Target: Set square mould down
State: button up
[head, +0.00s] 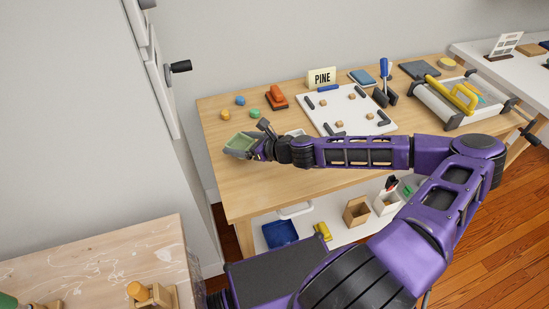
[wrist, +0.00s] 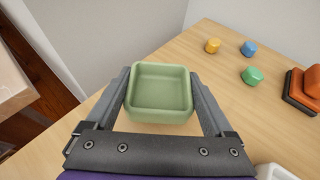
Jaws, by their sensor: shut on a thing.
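The square mould (wrist: 160,92) is a green, open-topped square dish with rounded corners, empty inside. My gripper (wrist: 160,98) is shut on it, with one grey finger along each side. In the head view the mould (head: 240,144) is at the left end of the wooden table (head: 225,185), held in my gripper (head: 252,144) at the end of the purple arm. It looks roughly level. I cannot tell from these views whether its underside touches the table or is a little above it.
Yellow (head: 225,115), blue (head: 240,100) and green (head: 255,113) small pieces lie behind the mould, near an orange block (head: 277,97). A white board (head: 345,108) with small pieces lies to the right. A white object (wrist: 275,172) is close by at lower right. The table's left edge is near.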

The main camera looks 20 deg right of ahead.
aim_at(253, 163)
jog(key=s+d+r+n+g+y, duration=0.3)
jog(key=s+r+n+g+y, duration=0.1)
jog(key=r+n+g, duration=0.2)
jog(key=f, duration=0.3)
jog(key=f+b, duration=0.1)
jog(key=f, duration=0.2)
jog(key=f+b, duration=0.1)
jog(key=f, duration=0.2)
jog(key=shift+w+a+f, duration=0.2)
jog(key=shift+a+f, duration=0.05)
jog(key=shift+f, duration=0.15)
jog(key=o, duration=1.1)
jog(key=shift+y, duration=0.3)
jog(key=p+v, duration=0.1)
jog(key=v, duration=1.1)
jog(key=shift+s+a, duration=0.1)
jog(key=shift+s, duration=0.1)
